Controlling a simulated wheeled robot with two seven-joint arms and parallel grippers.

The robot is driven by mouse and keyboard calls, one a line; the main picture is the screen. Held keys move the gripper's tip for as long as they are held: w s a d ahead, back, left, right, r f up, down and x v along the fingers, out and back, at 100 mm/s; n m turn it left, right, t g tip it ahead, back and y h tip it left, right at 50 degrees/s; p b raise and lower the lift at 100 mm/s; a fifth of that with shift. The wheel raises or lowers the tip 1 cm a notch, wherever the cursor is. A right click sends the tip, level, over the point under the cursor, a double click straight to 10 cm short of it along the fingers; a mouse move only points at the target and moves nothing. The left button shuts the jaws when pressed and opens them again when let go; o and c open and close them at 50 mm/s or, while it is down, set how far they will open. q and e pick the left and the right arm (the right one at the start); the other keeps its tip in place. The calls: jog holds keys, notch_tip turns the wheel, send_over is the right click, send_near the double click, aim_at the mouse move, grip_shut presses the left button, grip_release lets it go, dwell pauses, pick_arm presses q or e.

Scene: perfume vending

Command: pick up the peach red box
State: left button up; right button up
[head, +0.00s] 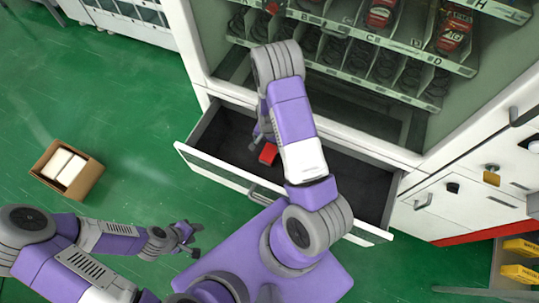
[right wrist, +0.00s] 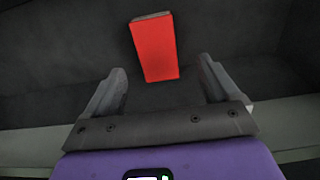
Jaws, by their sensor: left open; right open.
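The peach red box (head: 268,153) lies in the open drawer (head: 225,176) of the vending machine, near its left part. In the right wrist view the red box (right wrist: 155,48) shows ahead of the fingers, between their lines and apart from them. My right gripper (right wrist: 160,85) is open and empty, reaching into the drawer. In the head view my right gripper (head: 258,138) is mostly hidden behind my own arm, close to the box. My left gripper (head: 190,238) is open and empty, over the green floor outside the drawer.
The drawer's white front panel and side walls surround the box. Shelves with red goods (head: 381,13) and spirals stand above it. An open cardboard carton (head: 93,178) with white boxes sits on the floor at left. The rest of the drawer is largely clear.

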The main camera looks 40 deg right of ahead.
aim_at(269, 151)
jog(key=f+b, duration=0.1)
jog(key=f, duration=0.2)
jog(key=f+b, duration=0.1)
jog(key=f, duration=0.2)
jog(key=shift+s+d+f+b, duration=0.1)
jog(key=shift+s+f+b, duration=0.1)
jog(key=shift+b, duration=0.2)
jog(key=shift+w+f, duration=0.1)
jog(key=shift+f, duration=0.4)
jog(key=shift+r, duration=0.1)
jog(key=c, duration=1.1)
jog(key=shift+r, duration=0.15)
